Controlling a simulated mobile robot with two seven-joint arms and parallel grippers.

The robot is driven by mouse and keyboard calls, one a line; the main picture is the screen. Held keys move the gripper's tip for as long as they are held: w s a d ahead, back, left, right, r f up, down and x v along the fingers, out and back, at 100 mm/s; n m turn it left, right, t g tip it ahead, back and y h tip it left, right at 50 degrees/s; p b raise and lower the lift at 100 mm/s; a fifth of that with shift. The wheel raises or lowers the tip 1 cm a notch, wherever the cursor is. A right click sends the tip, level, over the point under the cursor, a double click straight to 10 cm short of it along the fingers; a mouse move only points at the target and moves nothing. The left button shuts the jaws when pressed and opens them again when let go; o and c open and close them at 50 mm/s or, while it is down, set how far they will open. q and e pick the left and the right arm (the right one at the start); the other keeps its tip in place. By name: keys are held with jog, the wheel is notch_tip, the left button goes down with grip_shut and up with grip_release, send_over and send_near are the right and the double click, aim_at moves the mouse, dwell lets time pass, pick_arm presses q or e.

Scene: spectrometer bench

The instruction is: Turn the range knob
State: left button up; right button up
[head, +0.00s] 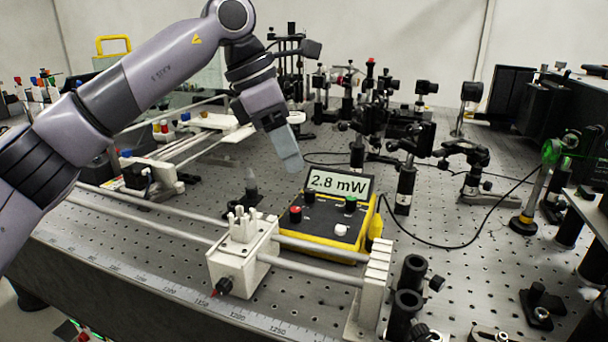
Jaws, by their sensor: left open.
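A yellow and black power meter (322,216) sits on the optical bench, its screen reading 2.8 mW. I cannot read which is the range knob. My left gripper (289,162) points down, above and behind the meter's upper left corner, apart from it and empty. Its fingers overlap in this view, so the gap between them is hidden. My right gripper is out of view.
A white carriage (240,245) on metal rails stands in front of the meter at the left. Optical mounts (407,178) crowd behind and to the right. A black cable (450,246) runs across the bench at the right. Perforated bench top is free right of the meter.

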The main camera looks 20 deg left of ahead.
aim_at(308, 190)
pick_arm(q)
jog(key=x, duration=0.6)
jog(key=shift+d+f+b, duration=0.15)
jog(key=shift+f+b, duration=0.1)
jog(key=shift+b, duration=0.15)
grip_shut()
